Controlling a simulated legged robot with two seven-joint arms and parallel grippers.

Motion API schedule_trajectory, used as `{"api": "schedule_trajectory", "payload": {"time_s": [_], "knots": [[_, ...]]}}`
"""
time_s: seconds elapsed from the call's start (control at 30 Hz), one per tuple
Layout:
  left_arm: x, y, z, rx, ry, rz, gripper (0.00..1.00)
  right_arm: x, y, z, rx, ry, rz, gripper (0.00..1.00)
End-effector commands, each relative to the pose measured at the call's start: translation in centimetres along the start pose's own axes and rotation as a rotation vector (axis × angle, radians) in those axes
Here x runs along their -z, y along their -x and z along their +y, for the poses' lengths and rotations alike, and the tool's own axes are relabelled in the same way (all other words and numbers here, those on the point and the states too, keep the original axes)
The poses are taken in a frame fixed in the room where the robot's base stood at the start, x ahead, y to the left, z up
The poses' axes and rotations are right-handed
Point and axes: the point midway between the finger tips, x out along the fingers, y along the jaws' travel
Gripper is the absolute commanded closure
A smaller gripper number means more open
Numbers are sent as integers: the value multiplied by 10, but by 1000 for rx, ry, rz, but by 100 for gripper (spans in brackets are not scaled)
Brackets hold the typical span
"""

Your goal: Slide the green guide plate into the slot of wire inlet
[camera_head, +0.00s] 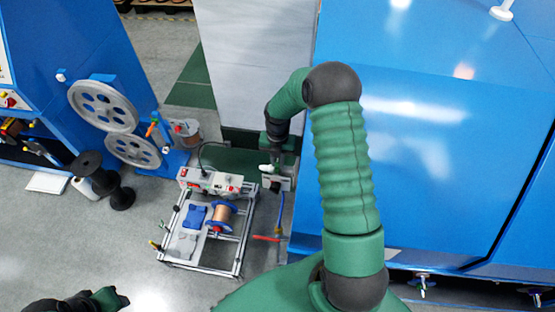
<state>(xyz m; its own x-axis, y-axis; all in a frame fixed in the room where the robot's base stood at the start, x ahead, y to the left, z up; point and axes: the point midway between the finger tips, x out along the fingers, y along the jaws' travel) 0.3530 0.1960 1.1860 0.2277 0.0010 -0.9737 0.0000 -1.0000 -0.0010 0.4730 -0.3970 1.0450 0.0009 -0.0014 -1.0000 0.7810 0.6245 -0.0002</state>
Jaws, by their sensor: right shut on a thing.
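My right arm reaches down from the top of its green bend, and its dark gripper (275,167) is over a small grey block (277,183) beside the blue machine. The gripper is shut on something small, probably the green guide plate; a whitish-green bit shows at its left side. The grey block may be the wire inlet, but its slot is too small to make out. I cannot tell whether the held piece touches the block or is in it. Part of my left arm shows at the bottom left, but its gripper does not show clearly.
A metal-framed cart (197,268) carries a copper wire spool (222,216), a blue part (194,216) and a control box (209,182). Black spools (121,198) and a blue machine with grey pulleys (103,106) stand left. A large blue cabinet (440,150) fills the right.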

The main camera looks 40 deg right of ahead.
Motion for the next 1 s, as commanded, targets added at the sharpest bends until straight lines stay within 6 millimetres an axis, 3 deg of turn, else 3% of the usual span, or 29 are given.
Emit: {"api": "schedule_trajectory", "payload": {"time_s": [0.4, 0.43, 0.6, 1.0], "knots": [[-2, -9, 0, 0, 0, 0, 64, 0, -16, 0, 0, 0, 1, 100], [-2, -8, 0, 0, 0, 0, 64, 0, -15, 0, 0, 0, 0, 83], [-2, -8, 0, 0, 0, 0, 64, 0, -15, 0, 0, 0, 0, 61], [-2, -11, 0, 0, 0, 0, 64, -1, -7, 0, -2, -1, -3, 60]]}}
